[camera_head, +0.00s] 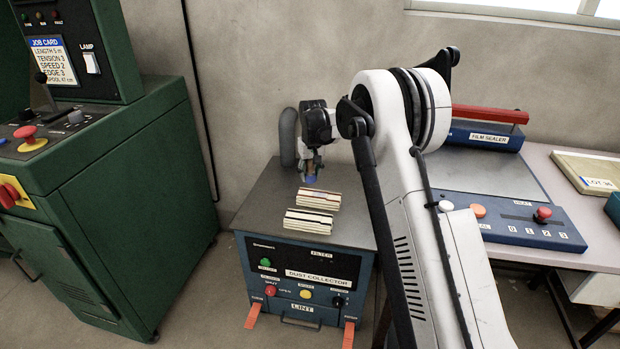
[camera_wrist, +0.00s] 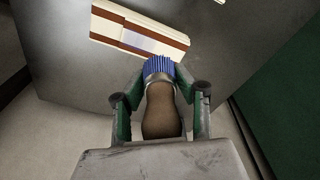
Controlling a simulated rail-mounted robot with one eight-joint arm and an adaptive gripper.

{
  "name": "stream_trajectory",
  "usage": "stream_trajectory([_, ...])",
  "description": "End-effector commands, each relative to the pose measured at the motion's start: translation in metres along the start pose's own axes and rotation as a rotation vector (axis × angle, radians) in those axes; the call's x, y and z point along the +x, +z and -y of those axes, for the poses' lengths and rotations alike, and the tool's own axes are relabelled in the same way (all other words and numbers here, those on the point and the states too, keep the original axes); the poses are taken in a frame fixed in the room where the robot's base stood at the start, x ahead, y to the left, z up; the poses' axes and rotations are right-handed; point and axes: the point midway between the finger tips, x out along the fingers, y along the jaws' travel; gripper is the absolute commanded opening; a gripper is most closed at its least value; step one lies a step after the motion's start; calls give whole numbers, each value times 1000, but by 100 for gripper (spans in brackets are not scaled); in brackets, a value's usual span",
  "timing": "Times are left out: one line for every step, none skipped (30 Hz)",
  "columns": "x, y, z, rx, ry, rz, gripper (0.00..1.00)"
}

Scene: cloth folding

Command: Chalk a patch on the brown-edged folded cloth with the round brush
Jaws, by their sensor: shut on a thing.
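My gripper (camera_head: 313,163) is shut on the round brush (camera_head: 311,179), above the back of the dust collector's top. In the wrist view, the brush (camera_wrist: 160,105) has a brown handle, a silver collar and blue bristles, pointing towards the brown-edged folded cloth (camera_wrist: 115,24). That cloth is cream with brown bands, and a pale lilac-white patch (camera_wrist: 150,43) shows on it near the bristles. I cannot tell whether the bristles touch it. In the head view, the brown-edged cloth (camera_head: 320,199) lies just in front of the brush.
A second folded cloth (camera_head: 310,223) with a dark stripe lies nearer the front of the dust collector (camera_head: 262,215). A grey hose (camera_head: 288,138) rises behind at left. The film sealer (camera_head: 485,135) stands right, a green machine (camera_head: 120,190) left.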

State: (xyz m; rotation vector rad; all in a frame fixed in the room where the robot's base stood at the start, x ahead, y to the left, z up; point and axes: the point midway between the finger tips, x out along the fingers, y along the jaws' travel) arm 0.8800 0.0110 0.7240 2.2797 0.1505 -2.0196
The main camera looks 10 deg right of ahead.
Motion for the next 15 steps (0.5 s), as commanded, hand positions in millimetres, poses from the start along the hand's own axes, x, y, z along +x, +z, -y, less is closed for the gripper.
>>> stream_trajectory([-7,-1,0,0,0,0,0])
stream_trajectory([-10,-1,0,0,0,0,0])
stream_trajectory([-13,-2,0,0,0,0,0])
stream_trajectory([-16,-2,0,0,0,0,0])
stream_trajectory([-18,-2,0,0,0,0,0])
stream_trajectory([-21,-3,0,0,0,0,0])
stream_trajectory([-22,-3,0,0,0,0,0])
stream_trajectory([-24,-3,0,0,0,0,0])
stream_trajectory([-25,-3,0,0,0,0,0])
stream_trajectory([-26,-3,0,0,0,0,0])
stream_trajectory([-26,-3,0,0,0,0,0])
stream_trajectory([-26,-3,0,0,0,0,0])
stream_trajectory([-26,-3,0,0,0,0,0])
stream_trajectory([-26,-3,0,0,0,0,0])
stream_trajectory([-26,-3,0,0,0,0,0])
